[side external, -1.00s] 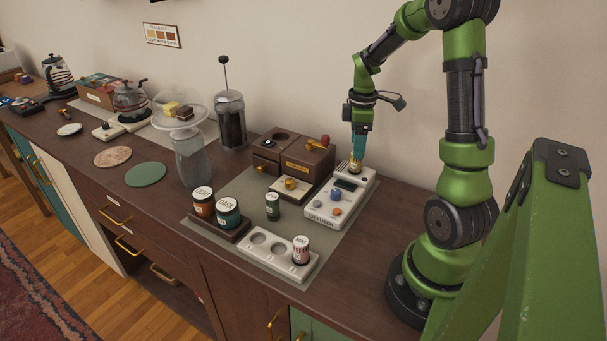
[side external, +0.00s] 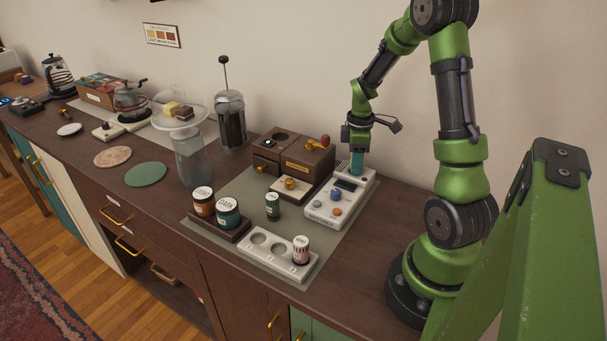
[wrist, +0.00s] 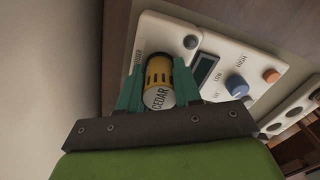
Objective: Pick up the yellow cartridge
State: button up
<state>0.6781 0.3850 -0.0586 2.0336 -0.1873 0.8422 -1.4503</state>
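The yellow cartridge (wrist: 159,72), with a dark band and a pale end marked CEDAR, stands at the end of the white control unit (side external: 325,211). In the wrist view it sits between the two teal fingers of my gripper (wrist: 159,88), one on each side. The fingers are very close to its sides; I cannot tell whether they press on it. In the side view my gripper (side external: 356,165) points straight down at the far end of the unit, and its fingers hide the cartridge.
The control unit has a dark screen and blue and orange knobs beside the fingers. A wooden box (side external: 308,163) with a red-topped knob stands close on the left. A white holder (side external: 270,262) with a striped jar (side external: 301,250), dark jars and a glass vessel (side external: 190,160) stand farther off.

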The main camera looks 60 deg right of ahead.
jog(key=c, duration=0.5)
jog(key=shift+o, duration=0.2)
